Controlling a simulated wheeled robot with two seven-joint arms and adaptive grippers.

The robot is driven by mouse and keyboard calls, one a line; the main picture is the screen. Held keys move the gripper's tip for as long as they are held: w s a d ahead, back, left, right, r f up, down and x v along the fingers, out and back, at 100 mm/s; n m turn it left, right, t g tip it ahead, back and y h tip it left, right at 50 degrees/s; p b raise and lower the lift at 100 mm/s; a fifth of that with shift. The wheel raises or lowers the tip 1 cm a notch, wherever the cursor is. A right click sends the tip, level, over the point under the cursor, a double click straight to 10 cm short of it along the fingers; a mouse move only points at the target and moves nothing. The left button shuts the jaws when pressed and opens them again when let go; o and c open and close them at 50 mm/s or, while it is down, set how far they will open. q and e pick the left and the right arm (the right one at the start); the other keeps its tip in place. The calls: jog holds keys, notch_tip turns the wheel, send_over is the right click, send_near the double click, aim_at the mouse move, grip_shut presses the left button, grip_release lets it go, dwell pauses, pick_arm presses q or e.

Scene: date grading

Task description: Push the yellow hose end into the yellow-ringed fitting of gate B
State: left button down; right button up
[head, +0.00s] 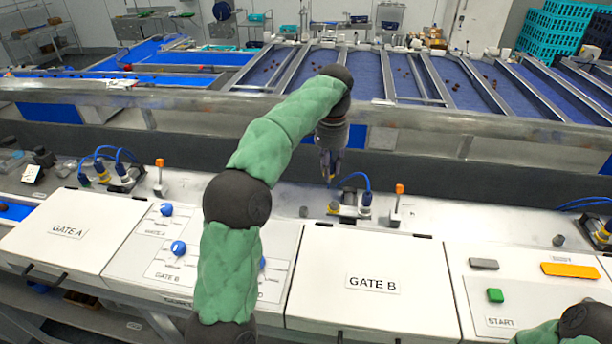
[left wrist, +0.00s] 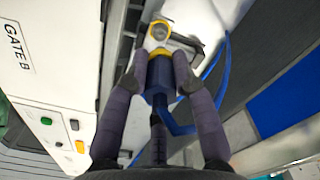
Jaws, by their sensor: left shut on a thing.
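My left gripper (head: 331,170) hangs behind the gate B box (head: 372,283), above the metal ledge. In the left wrist view its fingers (left wrist: 159,74) are shut on the blue hose end (left wrist: 158,78), which has a yellow band at its front. The yellow-ringed fitting (left wrist: 160,32) lies straight ahead of the hose end, close to its tip. Whether the two touch or are joined I cannot tell. The blue hose (left wrist: 212,90) loops off to the right. My right gripper is out of view; only part of that arm shows at the lower right.
An orange-topped post (head: 397,200) stands right of the gate B fittings. Another (head: 160,175) stands near the gate A hoses (head: 105,160). The gate A box (head: 72,230) is at left. A metal rail (head: 450,125) runs behind the ledge.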

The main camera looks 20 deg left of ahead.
pick_arm(q)
notch_tip(320, 180, down, 6)
jog(key=w+d, duration=0.1)
jog(key=d, duration=0.1)
jog(key=shift+w+r+n, duration=0.15)
jog(key=shift+n, duration=0.25)
dwell(0.5)
dwell(0.4)
jog(key=shift+p, duration=0.4)
jog(key=shift+f, duration=0.2)
jog(key=shift+f+b, duration=0.3)
jog(key=shift+f, duration=0.05)
jog(key=shift+f, duration=0.55)
